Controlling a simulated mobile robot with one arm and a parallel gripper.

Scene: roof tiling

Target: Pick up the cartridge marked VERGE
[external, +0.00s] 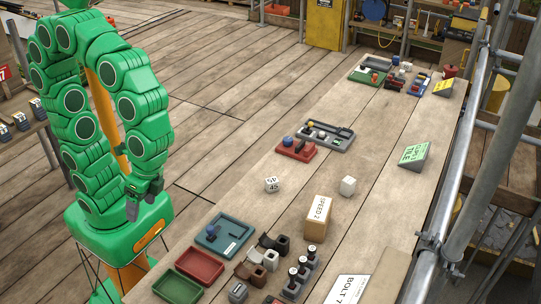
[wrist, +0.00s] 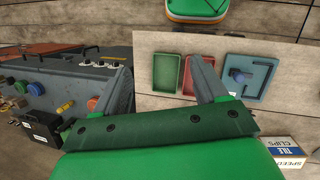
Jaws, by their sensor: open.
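No label reading VERGE is legible in either view, so I cannot tell which thing is that cartridge. Small dark blocks with pale labels (external: 21,121) stand on a side bench at the left edge of the external view; their writing is too small to read. Brown, white and black blocks (external: 270,258) sit at the front of the long bench, also unreadable. My gripper (external: 145,197) hangs in the air beside my green base, fingers down and apart. In the wrist view, my gripper (wrist: 163,75) is open with nothing between its fingertips but background.
A red tray (external: 200,265), a green tray (external: 177,288) and a blue tray (external: 225,232) lie at the bench's near end. A SPEED 2 box (external: 317,216) and white cubes (external: 348,186) stand mid-bench. A grey unit with knobs (wrist: 60,90) fills the wrist view's left. Scaffold poles (external: 470,130) line the right.

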